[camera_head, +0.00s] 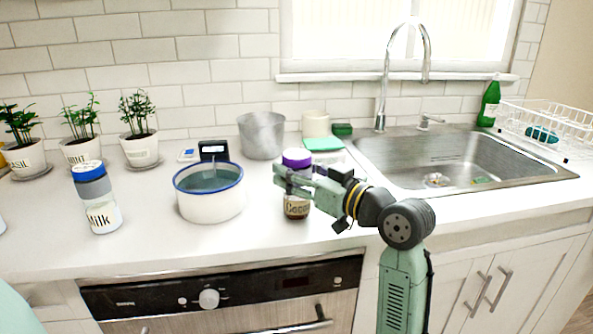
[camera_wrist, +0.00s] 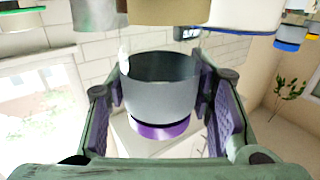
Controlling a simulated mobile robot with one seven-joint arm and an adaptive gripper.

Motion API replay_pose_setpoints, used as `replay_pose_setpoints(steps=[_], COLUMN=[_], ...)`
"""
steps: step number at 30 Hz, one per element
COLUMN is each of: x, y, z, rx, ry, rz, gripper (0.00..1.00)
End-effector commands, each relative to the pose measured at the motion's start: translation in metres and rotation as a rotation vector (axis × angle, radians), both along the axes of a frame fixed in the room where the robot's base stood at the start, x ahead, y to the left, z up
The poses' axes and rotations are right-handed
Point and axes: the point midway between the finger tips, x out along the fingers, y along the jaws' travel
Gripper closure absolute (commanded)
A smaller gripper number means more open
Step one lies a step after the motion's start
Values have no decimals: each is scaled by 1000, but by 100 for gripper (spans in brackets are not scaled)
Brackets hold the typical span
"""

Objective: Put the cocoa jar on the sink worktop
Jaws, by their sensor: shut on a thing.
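The cocoa jar (camera_head: 297,208) has a purple lid, a pale upper body and a brown lower part lettered "Cocoa". It is upright over the worktop (camera_head: 150,245), left of the sink (camera_head: 450,165). I cannot tell whether its base touches the surface. My gripper (camera_head: 295,184) is shut around the jar's middle from the right and hides part of it. In the wrist view the jar (camera_wrist: 160,95) sits between both finger pads of my gripper (camera_wrist: 165,110), its purple lid toward the bottom of the picture.
A white pot with a blue rim (camera_head: 209,202) stands close left of the jar. A metal pot (camera_head: 262,135), a cream canister (camera_head: 316,124) and a green sponge (camera_head: 342,129) are behind. A milk jar (camera_head: 97,200) and potted herbs are left. Bare worktop lies in front.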

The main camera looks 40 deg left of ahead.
Motion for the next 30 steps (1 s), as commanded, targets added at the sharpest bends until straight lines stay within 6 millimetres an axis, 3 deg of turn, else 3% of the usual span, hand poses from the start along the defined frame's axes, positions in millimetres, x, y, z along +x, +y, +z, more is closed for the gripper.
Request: replay_pose_setpoints(steps=[9, 21, 30], x=[0, 0, -6], y=[0, -2, -61], z=[0, 5, 1], rx=[0, 1, 2], ry=[0, 0, -2], rz=[0, -1, -5], gripper=[32, 32, 32])
